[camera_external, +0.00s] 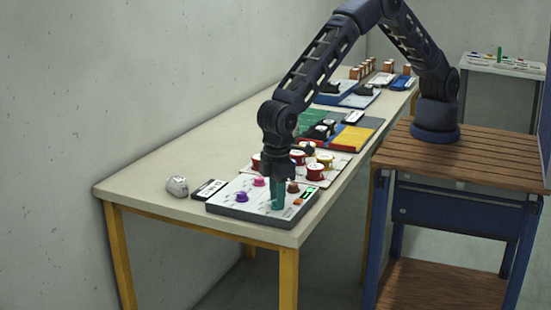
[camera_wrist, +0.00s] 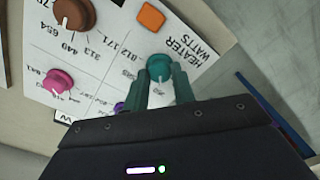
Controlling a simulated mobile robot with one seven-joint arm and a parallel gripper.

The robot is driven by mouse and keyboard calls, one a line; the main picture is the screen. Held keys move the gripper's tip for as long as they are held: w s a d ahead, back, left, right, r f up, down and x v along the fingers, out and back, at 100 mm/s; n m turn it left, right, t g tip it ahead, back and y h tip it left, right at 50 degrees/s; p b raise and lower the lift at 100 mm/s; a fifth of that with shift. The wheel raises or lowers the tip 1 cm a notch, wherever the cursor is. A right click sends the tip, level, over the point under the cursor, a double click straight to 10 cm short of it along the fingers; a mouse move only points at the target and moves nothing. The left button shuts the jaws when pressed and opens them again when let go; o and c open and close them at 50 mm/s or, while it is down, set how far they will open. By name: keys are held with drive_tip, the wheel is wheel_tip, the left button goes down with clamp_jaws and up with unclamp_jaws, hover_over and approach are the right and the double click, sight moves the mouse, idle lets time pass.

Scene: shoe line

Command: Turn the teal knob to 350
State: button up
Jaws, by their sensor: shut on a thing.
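The teal knob (camera_wrist: 159,66) sits on a white control panel (camera_wrist: 110,35) under the upside-down print HEATER WATTS. My gripper (camera_wrist: 162,76) has its two teal-green fingers shut on the knob, one on each side. A white pointer mark on the knob points down toward my gripper in the wrist view. In the external view my gripper (camera_external: 278,194) reaches straight down onto the panel (camera_external: 225,209) at the table's near end, and hides the knob.
On the panel are a brown knob (camera_wrist: 74,14), a pink knob (camera_wrist: 58,82), a purple knob (camera_external: 242,197) and an orange button (camera_wrist: 151,17). Red-rimmed spools (camera_external: 315,172) stand just behind. A grey-white lump (camera_external: 177,186) lies to the left. The table's left side (camera_external: 160,160) is mostly clear.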

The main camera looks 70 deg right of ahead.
drive_tip(key=o, duration=1)
wheel_tip(320, 180, up, 11)
drive_tip(key=shift+f, duration=0.1)
idle(0.3)
